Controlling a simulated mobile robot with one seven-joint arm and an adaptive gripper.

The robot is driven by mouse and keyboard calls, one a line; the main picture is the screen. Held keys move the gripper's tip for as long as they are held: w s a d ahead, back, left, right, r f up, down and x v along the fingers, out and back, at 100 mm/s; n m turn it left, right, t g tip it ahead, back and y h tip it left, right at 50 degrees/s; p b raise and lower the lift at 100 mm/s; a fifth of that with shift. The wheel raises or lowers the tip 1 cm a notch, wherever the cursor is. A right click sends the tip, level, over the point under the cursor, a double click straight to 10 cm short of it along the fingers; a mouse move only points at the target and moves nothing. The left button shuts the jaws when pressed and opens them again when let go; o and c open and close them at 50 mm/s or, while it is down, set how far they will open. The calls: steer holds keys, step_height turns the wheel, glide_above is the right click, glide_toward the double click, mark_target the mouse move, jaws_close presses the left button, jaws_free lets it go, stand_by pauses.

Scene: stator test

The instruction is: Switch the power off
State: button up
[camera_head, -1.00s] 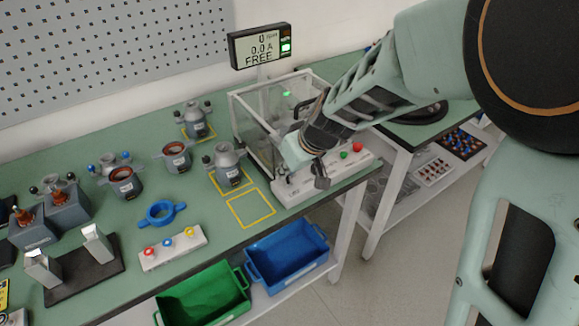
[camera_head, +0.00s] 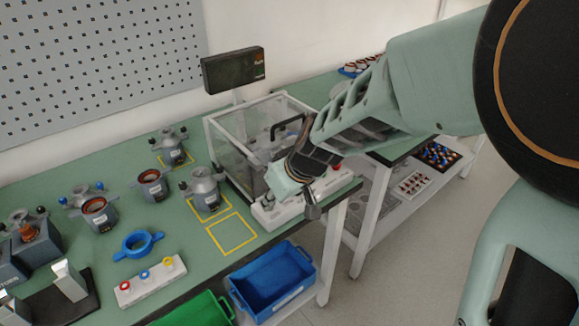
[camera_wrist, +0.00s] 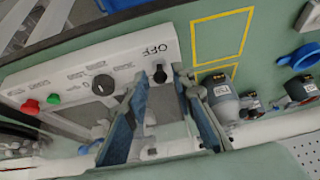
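The white control panel (camera_wrist: 75,75) fills the left of the wrist view, and its front shows in the head view (camera_head: 285,212). A small black switch knob (camera_wrist: 160,76) sits on it beside the printed word OFF. My gripper (camera_wrist: 160,72) is over the panel with its two blue-grey fingers apart, one on each side of this knob. I cannot tell whether either finger touches it. In the head view my arm hides much of the panel.
The panel also has a larger black dial (camera_wrist: 103,84), a green button (camera_wrist: 53,98) and a red button (camera_wrist: 30,106). A clear enclosure (camera_head: 235,160) stands behind it. Stators stand to the left. A blue bin (camera_head: 270,285) is below the table edge.

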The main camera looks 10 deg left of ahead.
stand_by(0.3)
steer(key=p+v, duration=0.2)
steer(key=v, duration=0.4)
steer(key=shift+p, duration=0.3)
steer(key=shift+w, duration=0.1)
